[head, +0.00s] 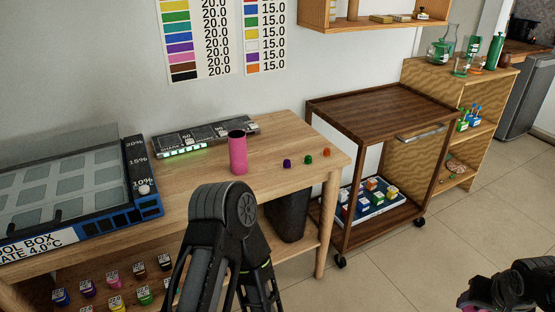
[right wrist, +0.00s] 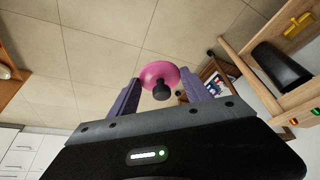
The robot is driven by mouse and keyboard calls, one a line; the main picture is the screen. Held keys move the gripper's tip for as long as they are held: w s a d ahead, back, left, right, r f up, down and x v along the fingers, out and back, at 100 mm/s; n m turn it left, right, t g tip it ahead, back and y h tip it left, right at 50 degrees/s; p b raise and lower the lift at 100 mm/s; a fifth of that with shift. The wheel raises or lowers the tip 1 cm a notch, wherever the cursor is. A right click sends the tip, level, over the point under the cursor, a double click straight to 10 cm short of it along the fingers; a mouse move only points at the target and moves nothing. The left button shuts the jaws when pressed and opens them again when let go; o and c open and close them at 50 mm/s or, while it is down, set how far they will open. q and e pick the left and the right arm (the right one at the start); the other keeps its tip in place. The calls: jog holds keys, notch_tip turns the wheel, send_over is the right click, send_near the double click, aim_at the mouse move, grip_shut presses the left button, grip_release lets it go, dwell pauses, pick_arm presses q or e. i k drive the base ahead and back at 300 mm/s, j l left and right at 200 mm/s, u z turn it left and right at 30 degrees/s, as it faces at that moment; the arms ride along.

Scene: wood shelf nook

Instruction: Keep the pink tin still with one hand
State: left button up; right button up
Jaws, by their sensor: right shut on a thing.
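The pink tin (head: 238,157) stands upright on the wooden table, with a dark round top. No gripper touches it. A black arm of mine rises in front of the table, below the tin in the picture; its gripper is not visible. My right gripper (right wrist: 163,84) is shut on a pink round piece with a black knob (right wrist: 160,77), held between its two fingers above the floor. In the head view the right hand is only partly seen at the bottom right corner, far from the tin.
A blue cool box (head: 148,208) stands left. A brown cart (head: 385,105) stands right of the table. Open floor lies at lower right.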

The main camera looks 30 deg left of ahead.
aim_at(237, 140)
jog(key=i, duration=1.2)
jog(key=u, duration=2.45)
jog(key=i, duration=0.5)
